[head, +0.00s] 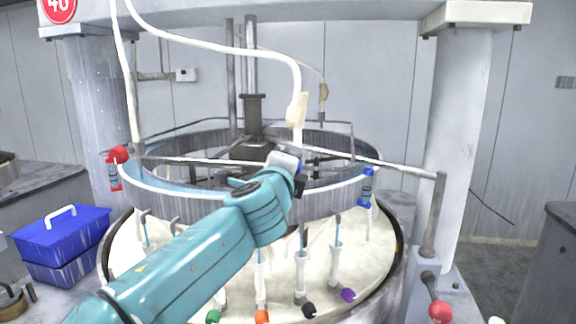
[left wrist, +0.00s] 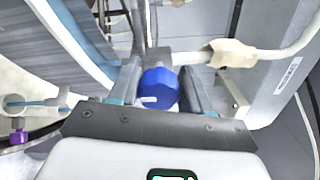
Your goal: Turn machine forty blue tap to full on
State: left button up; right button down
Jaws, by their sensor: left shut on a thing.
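The machine under the red 40 sign (head: 58,8) has a round platen with a raised grey rim. My left gripper (head: 297,180) reaches over the front of this rim, below the end of a white hose. In the left wrist view the blue tap (left wrist: 158,84) sits between the two fingers of my left gripper (left wrist: 162,78), which is shut on it. A short white mark shows on the tap's near face. In the head view my left arm and hand hide most of the tap. My right gripper is in neither view.
The white hose (head: 270,52) with a tan wrap (left wrist: 225,52) hangs above the gripper. A horizontal rail (head: 405,170) crosses at right. Several small coloured taps (head: 262,316) line the front. A blue toolbox (head: 62,242) stands at left.

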pick_arm(q)
jog(key=shift+d+f, duration=0.25)
jog(key=shift+f, duration=0.1)
